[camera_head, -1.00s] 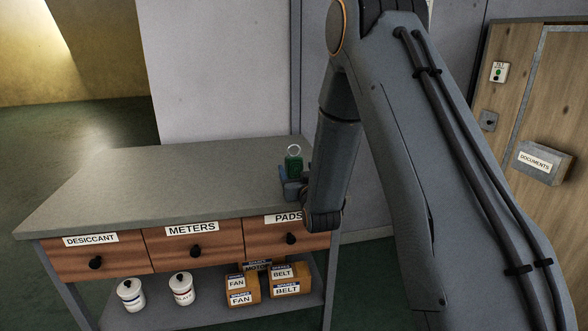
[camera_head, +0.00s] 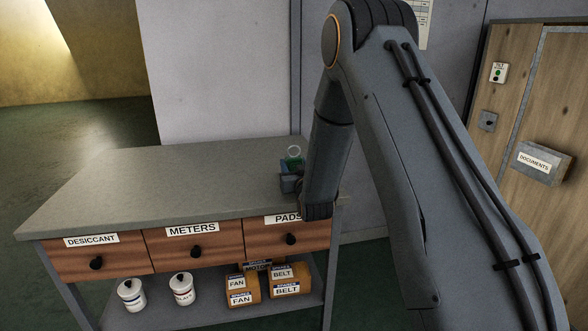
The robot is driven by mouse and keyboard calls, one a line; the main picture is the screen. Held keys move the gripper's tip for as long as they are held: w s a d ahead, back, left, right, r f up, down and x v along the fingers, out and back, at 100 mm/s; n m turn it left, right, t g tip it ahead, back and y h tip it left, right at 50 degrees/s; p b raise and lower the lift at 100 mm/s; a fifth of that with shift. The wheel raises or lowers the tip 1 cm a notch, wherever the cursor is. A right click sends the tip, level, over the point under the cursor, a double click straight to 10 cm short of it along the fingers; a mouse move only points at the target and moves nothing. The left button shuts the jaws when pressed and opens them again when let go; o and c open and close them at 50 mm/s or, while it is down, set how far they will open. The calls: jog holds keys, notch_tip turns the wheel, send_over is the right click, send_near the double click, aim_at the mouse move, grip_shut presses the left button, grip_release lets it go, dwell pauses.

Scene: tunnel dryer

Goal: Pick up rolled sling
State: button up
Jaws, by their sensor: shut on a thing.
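The rolled sling is a small green roll (camera_head: 292,163) with a pale metal ring standing at its top. It is at the right end of the grey bench top (camera_head: 150,180). My gripper (camera_head: 291,176) is at the sling, shut on it, and covers its lower part. My arm comes down from the upper right and hides the bench corner. I cannot tell whether the sling still touches the bench.
The bench front has drawers labelled DESICCANT (camera_head: 95,258), METERS (camera_head: 195,246) and PADS (camera_head: 285,235). The shelf below holds two white jars and several labelled boxes. A wooden cabinet (camera_head: 540,110) stands at the right. The rest of the bench top is clear.

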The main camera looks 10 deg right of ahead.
jog(key=shift+r, duration=0.1)
notch_tip(320, 180, up, 10)
jog(key=shift+f, duration=0.1)
dwell(0.4)
dwell(0.5)
